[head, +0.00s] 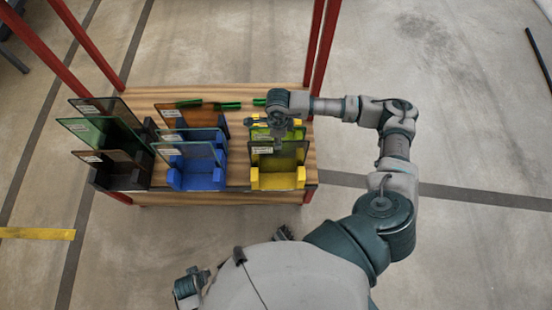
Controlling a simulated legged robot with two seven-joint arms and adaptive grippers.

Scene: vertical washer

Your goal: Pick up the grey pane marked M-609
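A darker grey pane (110,106) stands at the back of the black holders on the left. The labels are too small to read, so I cannot tell which pane is M-609. My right gripper (268,132) is over the yellow holders at the right, to the right of the grey pane in blue. Its fingers look spread, with nothing visibly held. Part of my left arm shows folded low by my body; its fingers cannot be made out.
Green (90,130) and brown (112,160) panes stand in the black holders. An orange-brown pane (185,116) stands behind the grey one. Red posts (322,42) rise at the wooden table's (152,98) back corners.

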